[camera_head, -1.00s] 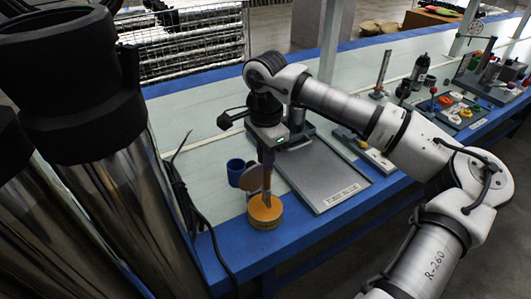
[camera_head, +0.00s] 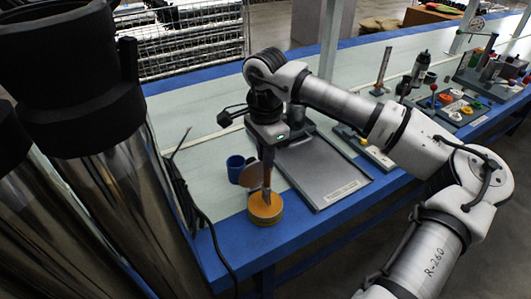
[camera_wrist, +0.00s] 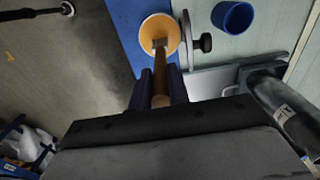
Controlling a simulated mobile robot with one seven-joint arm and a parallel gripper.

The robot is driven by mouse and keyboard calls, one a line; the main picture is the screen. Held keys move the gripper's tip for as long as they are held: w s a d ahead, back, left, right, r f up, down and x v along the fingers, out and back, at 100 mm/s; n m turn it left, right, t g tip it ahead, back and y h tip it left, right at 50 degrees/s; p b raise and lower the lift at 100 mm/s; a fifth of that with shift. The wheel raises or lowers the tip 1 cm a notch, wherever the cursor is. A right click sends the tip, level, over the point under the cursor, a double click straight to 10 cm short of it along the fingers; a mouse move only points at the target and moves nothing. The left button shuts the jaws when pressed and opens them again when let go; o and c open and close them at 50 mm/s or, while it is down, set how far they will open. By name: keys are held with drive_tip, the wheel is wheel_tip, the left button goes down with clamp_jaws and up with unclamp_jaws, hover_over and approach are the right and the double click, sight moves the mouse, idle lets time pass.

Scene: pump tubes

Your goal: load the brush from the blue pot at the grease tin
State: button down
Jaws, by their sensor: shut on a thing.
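The grease tin (camera_head: 265,209) is a round, yellow-orange tin at the bench's near blue edge; its orange inside also shows in the wrist view (camera_wrist: 165,28). My gripper (camera_head: 267,158) points down above it. It is shut on the brush (camera_wrist: 160,88), whose wooden handle runs between the fingers. The brush head (camera_wrist: 159,43) is over or in the tin's opening; I cannot tell whether it touches the grease. The blue pot (camera_head: 235,169) stands upright just behind the tin, and it shows at the top right of the wrist view (camera_wrist: 232,17). The pot looks empty.
A round lid or disc (camera_head: 251,177) stands on edge beside the tin. A grey tray (camera_head: 325,175) lies to the right. Black cables (camera_head: 190,200) hang at the bench's left end. Small parts and tools (camera_head: 450,105) stand farther right.

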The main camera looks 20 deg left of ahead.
drive_tip(key=shift+f+b, duration=0.4)
drive_tip(key=shift+b, duration=0.05)
idle(1.5)
drive_tip(key=shift+r+p, duration=2.15)
drive_tip(key=shift+r, duration=1.4)
